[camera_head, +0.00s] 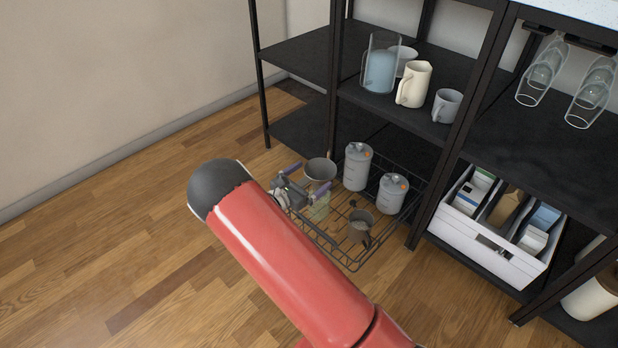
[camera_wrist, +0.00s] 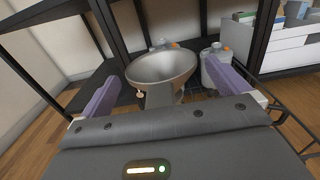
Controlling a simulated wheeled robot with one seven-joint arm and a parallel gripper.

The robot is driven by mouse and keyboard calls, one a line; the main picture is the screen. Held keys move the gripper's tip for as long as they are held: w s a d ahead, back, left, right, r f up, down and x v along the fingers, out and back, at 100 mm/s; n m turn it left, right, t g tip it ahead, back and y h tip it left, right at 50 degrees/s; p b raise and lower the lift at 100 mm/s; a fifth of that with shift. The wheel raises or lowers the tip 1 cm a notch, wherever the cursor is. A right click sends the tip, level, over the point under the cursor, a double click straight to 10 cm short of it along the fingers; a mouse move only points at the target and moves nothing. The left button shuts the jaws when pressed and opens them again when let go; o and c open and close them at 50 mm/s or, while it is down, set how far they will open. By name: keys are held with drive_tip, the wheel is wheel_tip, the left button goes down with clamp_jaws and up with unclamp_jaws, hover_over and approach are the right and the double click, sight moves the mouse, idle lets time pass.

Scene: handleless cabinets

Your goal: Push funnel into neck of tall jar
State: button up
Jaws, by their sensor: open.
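A grey metal funnel (camera_head: 320,168) stands upright, wide mouth up, near the wire basket's far left side. It also shows in the wrist view (camera_wrist: 162,68), with its narrower part below the bowl. A pale greenish clear jar (camera_head: 319,208) shows beneath the funnel, partly covered by my gripper. I cannot tell how far the spout sits in the jar's neck; the neck is hidden. My gripper (camera_head: 312,177) is open beside the funnel. Its purple fingers lie to the left and right of the funnel in the wrist view (camera_wrist: 168,75), with visible gaps.
The wire basket (camera_head: 352,267) on the floor also holds two grey canisters (camera_head: 357,167) (camera_head: 391,194) and a small dark pot (camera_head: 360,224). A black shelf (camera_head: 300,50) with mugs and a pitcher stands behind, and a white bin (camera_head: 480,245) to the right. Wooden floor at left is clear.

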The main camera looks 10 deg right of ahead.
drive_tip(key=v, duration=0.7)
drive_tip(key=shift+s+a, duration=0.2)
drive_tip(key=shift+a, duration=0.1)
